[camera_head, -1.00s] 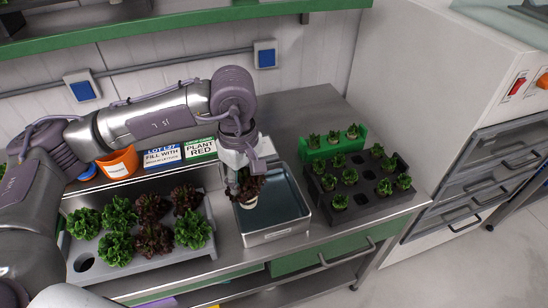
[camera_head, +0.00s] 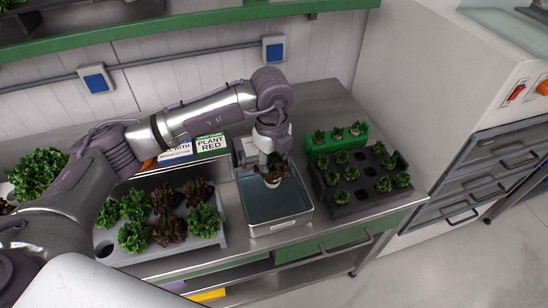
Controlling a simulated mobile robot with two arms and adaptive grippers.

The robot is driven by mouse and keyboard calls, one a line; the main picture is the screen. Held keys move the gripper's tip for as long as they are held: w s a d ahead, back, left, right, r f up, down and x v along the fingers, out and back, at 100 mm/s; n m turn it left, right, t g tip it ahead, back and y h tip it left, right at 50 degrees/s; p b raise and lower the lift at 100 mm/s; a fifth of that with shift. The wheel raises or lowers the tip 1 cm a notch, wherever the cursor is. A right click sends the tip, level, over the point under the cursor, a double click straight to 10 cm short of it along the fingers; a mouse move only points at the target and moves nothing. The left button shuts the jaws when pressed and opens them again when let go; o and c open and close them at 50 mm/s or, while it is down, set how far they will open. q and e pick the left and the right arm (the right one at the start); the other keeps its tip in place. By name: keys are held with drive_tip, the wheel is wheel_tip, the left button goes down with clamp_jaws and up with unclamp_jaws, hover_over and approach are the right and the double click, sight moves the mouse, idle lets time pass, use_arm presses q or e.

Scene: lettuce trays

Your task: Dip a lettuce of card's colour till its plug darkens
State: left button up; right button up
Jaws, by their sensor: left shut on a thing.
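My left gripper (camera_head: 270,160) is shut on a red lettuce (camera_head: 276,168) and holds it over the back part of the metal water basin (camera_head: 279,228). The lettuce's pale plug (camera_head: 272,182) hangs below the leaves. I cannot tell whether it touches the water. The card (camera_head: 211,144) behind reads "PLANT RED". A grey tray (camera_head: 104,249) on the left holds green lettuces (camera_head: 133,237) and red lettuces (camera_head: 199,192), with an empty hole at its front left. My right gripper is not in view.
A dark tray (camera_head: 345,211) with small green plants and some empty holes stands right of the basin. A green rack (camera_head: 359,142) with 3 seedlings is behind it. Another sign (camera_head: 176,150) is partly hidden by my arm. A shelf edge (camera_head: 200,22) runs above.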

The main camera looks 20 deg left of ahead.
sight(274, 176)
use_arm(q)
drive_tip(key=n, duration=0.3)
drive_tip(key=shift+w+d, duration=0.15)
drive_tip(key=shift+w, duration=0.05)
drive_tip(key=shift+f+n, duration=0.25)
drive_tip(key=shift+n, duration=0.25)
drive_tip(key=shift+f+b, duration=1.45)
drive_tip(key=shift+f, duration=0.85)
drive_tip(key=shift+f+b, duration=1.7)
drive_tip(key=shift+f, duration=0.65)
drive_tip(key=shift+r, duration=0.1)
drive_tip(key=shift+r+p, duration=1.55)
drive_tip(key=shift+r, duration=0.6)
drive_tip(key=shift+r+p, duration=1.35)
drive_tip(key=shift+r, duration=0.7)
